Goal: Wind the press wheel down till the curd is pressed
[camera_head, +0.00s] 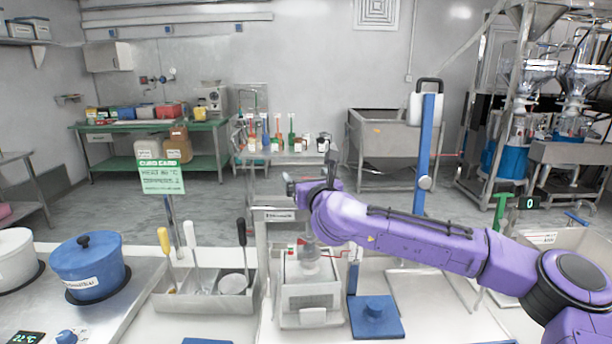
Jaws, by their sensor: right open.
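The press (281,215) stands on the front bench near the middle, a grey metal frame with a small label on its crossbar. A white box-like mould (308,296) stands low within it, with a pale rounded part (308,252) above. My right gripper (312,186) is open at the top of the press, its arm crossing from the right. The wheel cannot be made out clearly behind the gripper and wrist, and I cannot tell whether the gripper touches it. Curd inside the mould cannot be seen. My left gripper is not in view.
A tool caddy (168,302) with upright-handled tools and a blue lidded pot (88,268) stand left of the press. A green card (162,177) rises on a post behind the caddy. Right of the press are a blue-based stand (390,326) and a tall blue post (425,155).

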